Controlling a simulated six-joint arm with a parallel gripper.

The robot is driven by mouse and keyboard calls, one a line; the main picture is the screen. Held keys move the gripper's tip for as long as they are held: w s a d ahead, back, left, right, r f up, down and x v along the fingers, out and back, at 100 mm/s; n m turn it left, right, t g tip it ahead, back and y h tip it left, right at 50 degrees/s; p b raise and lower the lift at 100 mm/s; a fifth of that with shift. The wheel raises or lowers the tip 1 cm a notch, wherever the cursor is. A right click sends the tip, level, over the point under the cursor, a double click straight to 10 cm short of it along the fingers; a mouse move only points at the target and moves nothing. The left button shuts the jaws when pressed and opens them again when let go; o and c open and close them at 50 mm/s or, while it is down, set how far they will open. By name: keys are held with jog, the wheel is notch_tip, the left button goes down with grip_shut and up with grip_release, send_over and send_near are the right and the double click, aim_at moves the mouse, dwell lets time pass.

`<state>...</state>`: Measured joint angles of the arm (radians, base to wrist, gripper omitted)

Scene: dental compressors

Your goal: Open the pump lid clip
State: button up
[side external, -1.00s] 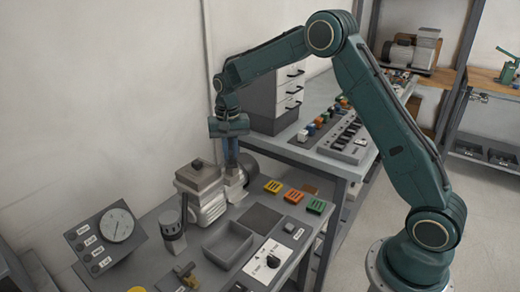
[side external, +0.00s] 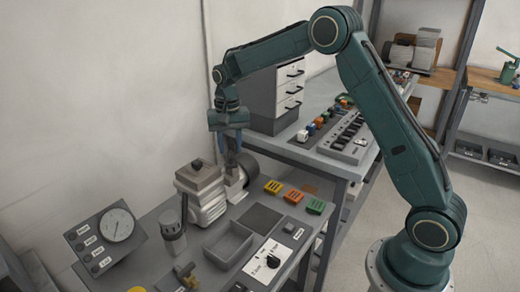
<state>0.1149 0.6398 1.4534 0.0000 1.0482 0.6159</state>
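The pump (side external: 207,208) is a light grey ribbed block on the grey workbench, left of centre. Its lid (side external: 198,176) is a darker grey box top with a small dark knob, and it looks seated on the body. My gripper (side external: 232,152) points down just above the right side of the pump, over a pale upright part (side external: 234,184) joined to a dark motor cylinder (side external: 244,166). Its blue-grey fingers show, but the gap between them is too small to judge. I cannot make out the lid clip; it may be hidden or too small.
A gauge panel (side external: 106,238) and a grey cylinder (side external: 172,228) stand left of the pump. A drawer cabinet (side external: 277,97) stands behind.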

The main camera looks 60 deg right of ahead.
aim_at(231, 155)
notch_tip(231, 155, up, 12)
dwell(0.5)
jog(key=shift+s, duration=0.1)
jog(key=s+a+r+n+t, duration=0.15)
jog(key=s+r, duration=0.25)
jog(key=s, duration=0.4)
jog(key=s+a+r+n+t, duration=0.1)
jog(key=s+a+r+n, duration=0.25)
jog(key=s, duration=0.55)
jog(key=s+f+n+t, duration=0.1)
jog(key=s+f, duration=0.1)
jog(key=s, duration=0.6)
jog(key=s+a+f+n+t, duration=0.1)
jog(key=s+f+n+t, duration=0.1)
jog(key=s, duration=0.7)
jog(key=shift+s+f, duration=0.2)
jog(key=shift+f, duration=0.6)
